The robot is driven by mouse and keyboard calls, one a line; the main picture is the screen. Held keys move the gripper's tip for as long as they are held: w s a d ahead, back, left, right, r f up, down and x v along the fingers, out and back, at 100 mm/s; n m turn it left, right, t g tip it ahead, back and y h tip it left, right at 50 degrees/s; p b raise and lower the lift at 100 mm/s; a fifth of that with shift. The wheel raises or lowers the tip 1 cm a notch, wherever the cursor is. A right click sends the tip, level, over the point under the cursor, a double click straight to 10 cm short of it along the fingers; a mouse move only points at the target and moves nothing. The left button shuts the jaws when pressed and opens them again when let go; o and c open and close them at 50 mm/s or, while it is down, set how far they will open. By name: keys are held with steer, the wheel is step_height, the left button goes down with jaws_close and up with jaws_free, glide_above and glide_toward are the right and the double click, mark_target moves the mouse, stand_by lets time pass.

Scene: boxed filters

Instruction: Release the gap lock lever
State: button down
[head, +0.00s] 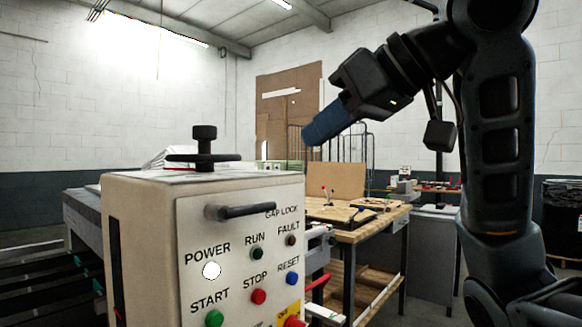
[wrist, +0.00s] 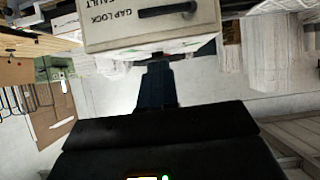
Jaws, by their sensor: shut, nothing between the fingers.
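The gap lock lever (head: 247,211) is a dark bar on the front of a cream control box (head: 150,230), beside the words GAP LOCK. It lies nearly level, with its pivot at the left end in the head view. The lever also shows upside down at the top of the wrist view (wrist: 168,11). My gripper (head: 308,136) is in the air above and to the right of the box, apart from the lever. Its blue fingers (wrist: 157,88) are shut and empty.
A black knob with a handwheel (head: 204,155) stands on top of the box. Below the lever are the power light (head: 211,270) and several push buttons, including a red STOP button (head: 258,296). A wooden workbench (head: 350,225) with tools stands behind to the right.

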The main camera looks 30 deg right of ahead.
mark_target(242, 209)
steer(key=s+f+x, duration=0.1)
steer(key=f+x, duration=0.1)
steer(key=x, duration=1)
steer(key=shift+d+f, duration=0.25)
steer(key=shift+f, duration=0.1)
steer(key=shift+d+p, duration=0.1)
steer(key=shift+p, duration=0.25)
